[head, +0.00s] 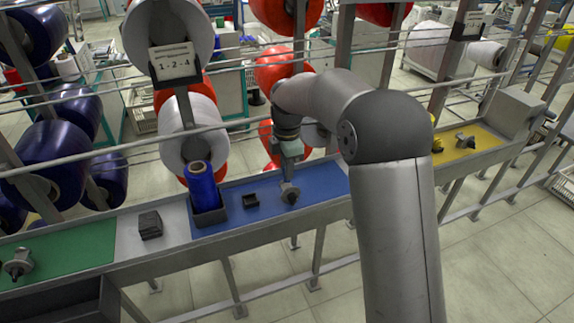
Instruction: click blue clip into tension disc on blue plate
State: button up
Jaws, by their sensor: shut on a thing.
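The blue plate (320,183) lies on the long bench in the middle of the head view. The tension disc (290,194), a small grey metal piece, stands on it toward the right. My gripper (290,172) points down directly above the disc, very close to it. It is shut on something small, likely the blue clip. The clip itself cannot be made out, and I cannot tell whether it touches the disc.
On the blue plate stand a blue bobbin (201,184) in a dark holder (209,215) and a small black tray (251,201). A dark block (150,225) lies left. Green (75,248) and yellow (470,143) plates flank. Horizontal rails and large spools stand behind.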

jog(key=shift+f+b, duration=0.55)
jog(key=shift+f, duration=0.55)
jog(key=o, duration=1)
jog(key=shift+f, duration=0.1)
notch_tip(320, 180, up, 18)
jog(key=shift+w+f+b, duration=0.1)
jog(key=shift+f+b, duration=0.1)
jog(key=shift+b, duration=0.35)
